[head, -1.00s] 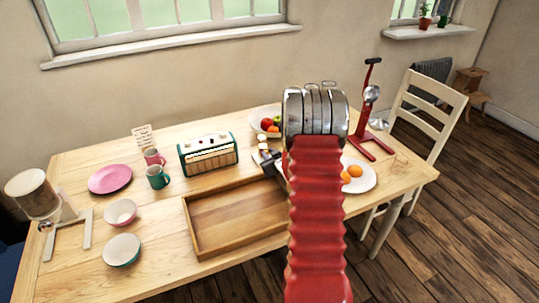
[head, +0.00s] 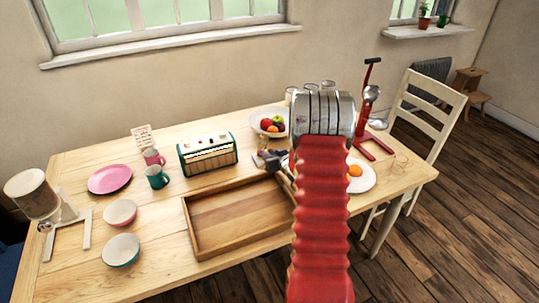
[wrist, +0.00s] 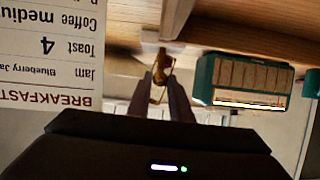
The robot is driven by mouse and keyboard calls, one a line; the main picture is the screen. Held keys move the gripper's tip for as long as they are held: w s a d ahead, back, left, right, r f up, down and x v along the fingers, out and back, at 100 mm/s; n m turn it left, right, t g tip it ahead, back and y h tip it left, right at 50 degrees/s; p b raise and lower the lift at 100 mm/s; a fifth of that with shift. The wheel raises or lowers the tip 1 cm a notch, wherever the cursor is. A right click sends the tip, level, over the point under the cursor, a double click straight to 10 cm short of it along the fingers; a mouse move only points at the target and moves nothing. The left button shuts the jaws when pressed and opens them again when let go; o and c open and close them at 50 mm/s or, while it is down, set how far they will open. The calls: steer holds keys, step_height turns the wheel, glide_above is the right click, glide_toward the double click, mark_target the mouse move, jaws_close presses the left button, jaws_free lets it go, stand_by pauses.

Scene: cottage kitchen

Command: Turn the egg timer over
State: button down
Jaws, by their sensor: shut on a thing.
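My gripper (wrist: 160,82) is shut on the egg timer (wrist: 158,93), a small glass with a golden-brown frame between the fingertips in the wrist view. The timer looks slightly tilted there, and the fingers hide part of it. In the head view my gripper (head: 270,160) is over the table behind the wooden tray, right of the green radio. The timer is too small there to tell its ends apart or see its sand.
A fruit bowl (head: 262,128) stands behind; a white plate (head: 368,183) and red stand (head: 362,125) are right. A printed card (wrist: 45,55) fills the wrist view's left.

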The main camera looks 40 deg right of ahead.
steer(key=shift+d+m+t+y, duration=0.2)
steer(key=shift+m+t+y, duration=0.2)
steer(key=shift+m+y, duration=0.5)
steer(key=shift+m, duration=0.3)
steer(key=c, duration=1.6)
jaws_free()
steer(key=shift+s, duration=0.1)
steer(key=v, duration=1.3)
steer(key=shift+s+a, duration=0.2)
steer(key=shift+s, duration=0.1)
